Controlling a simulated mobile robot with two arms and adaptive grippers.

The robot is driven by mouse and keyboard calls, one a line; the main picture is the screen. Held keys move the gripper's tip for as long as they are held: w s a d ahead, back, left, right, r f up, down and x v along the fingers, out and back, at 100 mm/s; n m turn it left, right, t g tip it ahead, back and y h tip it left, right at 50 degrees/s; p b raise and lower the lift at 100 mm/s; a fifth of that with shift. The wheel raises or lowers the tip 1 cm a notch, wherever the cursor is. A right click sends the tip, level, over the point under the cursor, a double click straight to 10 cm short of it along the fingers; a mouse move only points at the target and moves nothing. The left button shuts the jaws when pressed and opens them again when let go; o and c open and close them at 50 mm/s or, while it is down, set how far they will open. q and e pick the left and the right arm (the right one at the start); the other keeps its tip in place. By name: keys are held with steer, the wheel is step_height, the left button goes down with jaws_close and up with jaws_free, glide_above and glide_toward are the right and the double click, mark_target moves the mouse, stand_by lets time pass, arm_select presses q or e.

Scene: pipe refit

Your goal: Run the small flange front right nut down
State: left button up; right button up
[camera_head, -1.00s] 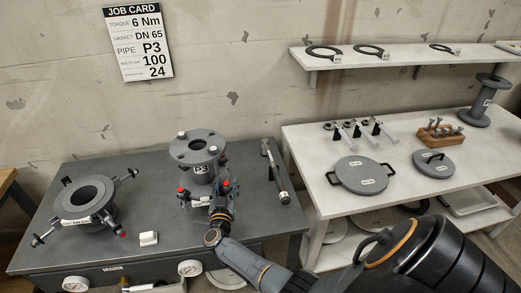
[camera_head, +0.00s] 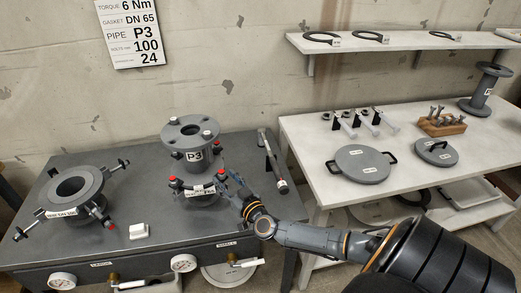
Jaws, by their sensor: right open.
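The small flange (camera_head: 203,201) sits on the grey bench below the upright grey P3 pipe (camera_head: 193,146). Red-tipped swing bolts show at its left (camera_head: 173,180) and right (camera_head: 221,174) sides. A white label (camera_head: 200,190) is on its front. My right gripper (camera_head: 226,184) is open at the front right of the small flange, close to the right bolt. The front right nut is hard to make out behind the fingers, and I cannot tell whether they touch it. My left gripper is not in view.
A larger flange (camera_head: 72,194) with swing bolts stands at the left of the bench. A white block (camera_head: 139,231) lies between the flanges. A torque wrench (camera_head: 273,162) lies at the right. Gauges (camera_head: 183,263) line the bench front.

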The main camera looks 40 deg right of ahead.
steer(key=s+a, duration=0.2)
steer(key=s, duration=0.9)
steer(key=s+f+n+g+y, duration=0.1)
steer(key=s+f+g, duration=0.2)
steer(key=f, duration=1)
steer(key=s+a+f+n+g+y+p, duration=0.1)
steer(key=s+f+n+g, duration=0.1)
steer(key=f, duration=1)
steer(key=shift+s+f+g+y, duration=0.4)
steer(key=shift+s+g, duration=0.1)
steer(key=shift+s, duration=0.8)
